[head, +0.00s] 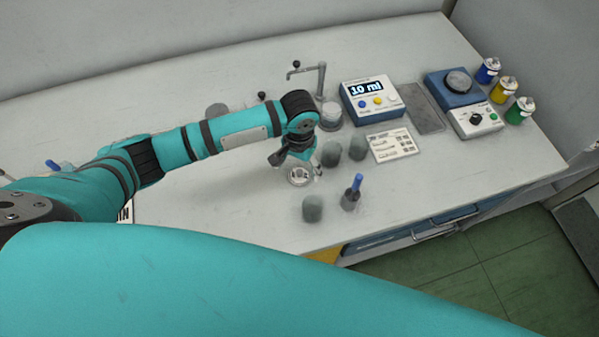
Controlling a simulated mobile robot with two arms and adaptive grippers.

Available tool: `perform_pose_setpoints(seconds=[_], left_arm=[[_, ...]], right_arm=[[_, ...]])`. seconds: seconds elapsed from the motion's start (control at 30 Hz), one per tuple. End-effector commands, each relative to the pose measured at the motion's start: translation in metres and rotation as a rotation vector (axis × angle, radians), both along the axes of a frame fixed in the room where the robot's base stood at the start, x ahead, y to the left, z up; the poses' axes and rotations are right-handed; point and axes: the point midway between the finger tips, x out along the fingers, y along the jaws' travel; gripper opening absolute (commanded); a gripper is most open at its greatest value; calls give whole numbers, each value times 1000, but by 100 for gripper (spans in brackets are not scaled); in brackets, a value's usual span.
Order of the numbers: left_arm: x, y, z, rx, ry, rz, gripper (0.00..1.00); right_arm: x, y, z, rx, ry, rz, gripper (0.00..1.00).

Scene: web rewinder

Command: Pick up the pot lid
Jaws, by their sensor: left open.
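My left gripper (297,160) reaches in from the left on a teal arm and points down over the bench, with its fingers open. Directly beneath it is a small round, pale, shiny piece (299,176) with a grey centre, perhaps the pot lid; the gripper partly covers it. I cannot tell whether the fingers touch it or whether it sits on a pot. Several grey, rounded, pot-like cylinders stand nearby: two to the right (331,154) (358,148) and one in front (312,209). My right gripper is not in view.
A dark holder with a blue handle (357,184) stands front right. Behind are a tap (321,80), a glass vessel (332,113) and a "10 ml" display box (371,97). A printed card (394,146) lies right. Colored jars (504,89) line the far right. The front-right bench is clear.

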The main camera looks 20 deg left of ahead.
Motion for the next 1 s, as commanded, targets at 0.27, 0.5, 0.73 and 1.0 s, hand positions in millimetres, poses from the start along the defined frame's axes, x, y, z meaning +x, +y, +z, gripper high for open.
perform_pose_setpoints(seconds=[0.27, 0.5, 0.73, 1.0], left_arm=[[1, 0, -29, 1, -1, -1, 82], [1, 0, -30, 1, -1, -1, 78], [1, 0, -29, 1, -1, -1, 48], [1, 0, -29, 1, -1, -1, 37]], right_arm=[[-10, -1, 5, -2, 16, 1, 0], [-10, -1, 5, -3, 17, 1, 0], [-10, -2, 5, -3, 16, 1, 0], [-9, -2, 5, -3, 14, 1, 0]])
